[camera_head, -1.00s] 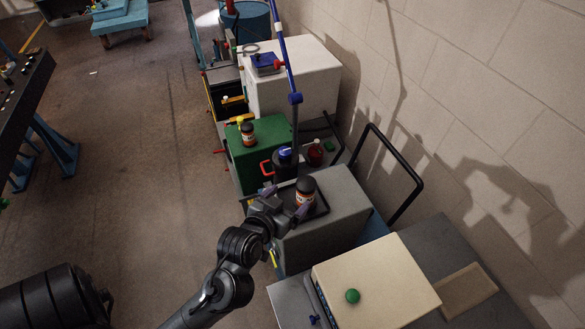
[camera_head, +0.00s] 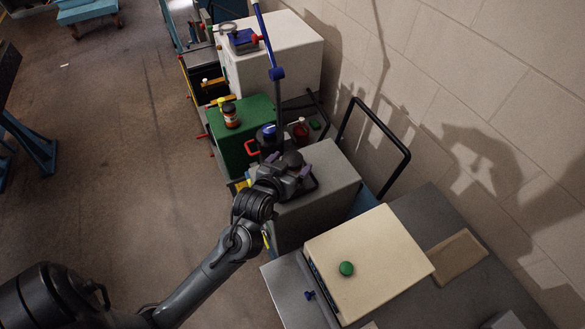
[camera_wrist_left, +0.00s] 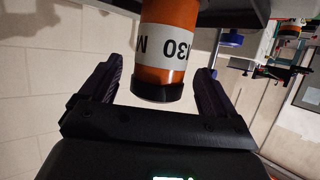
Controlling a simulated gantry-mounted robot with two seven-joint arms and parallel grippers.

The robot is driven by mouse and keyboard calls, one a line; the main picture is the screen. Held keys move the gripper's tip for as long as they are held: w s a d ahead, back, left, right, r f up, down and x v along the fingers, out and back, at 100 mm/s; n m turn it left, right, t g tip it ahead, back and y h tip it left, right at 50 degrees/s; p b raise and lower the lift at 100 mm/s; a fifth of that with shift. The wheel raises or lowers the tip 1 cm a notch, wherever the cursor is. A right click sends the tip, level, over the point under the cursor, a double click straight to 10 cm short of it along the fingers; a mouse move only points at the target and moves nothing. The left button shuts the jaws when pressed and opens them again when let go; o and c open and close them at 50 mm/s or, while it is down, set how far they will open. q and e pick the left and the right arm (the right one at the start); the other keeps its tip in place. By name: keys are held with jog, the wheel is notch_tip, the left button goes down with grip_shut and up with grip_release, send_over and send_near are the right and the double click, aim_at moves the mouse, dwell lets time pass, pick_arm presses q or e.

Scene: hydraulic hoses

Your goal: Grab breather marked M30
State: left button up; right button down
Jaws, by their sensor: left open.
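The breather marked M30 (camera_wrist_left: 168,48) is an orange cylinder with a white label and a black ring at one end. In the left wrist view its label reads upside down, and it stands between the two dark fingers of my left gripper (camera_wrist_left: 158,73), with a visible gap on either side. In the head view my left gripper (camera_head: 286,168) is at the tray on the grey box, and only the breather's dark top (camera_head: 293,158) shows past it. The left gripper is open. My right gripper is not in view.
A similar dark-capped jar (camera_head: 231,116) stands on the green box (camera_head: 258,108) farther back. A blue-topped black container (camera_head: 267,134) and a red bottle (camera_head: 300,130) are close behind the gripper. A black rail (camera_head: 383,128) stands at right.

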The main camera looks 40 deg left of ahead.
pick_arm(q)
jog(key=shift+x, duration=1.65)
jog(key=shift+d, duration=0.1)
jog(key=c, duration=1.2)
jog(key=shift+r, duration=0.1)
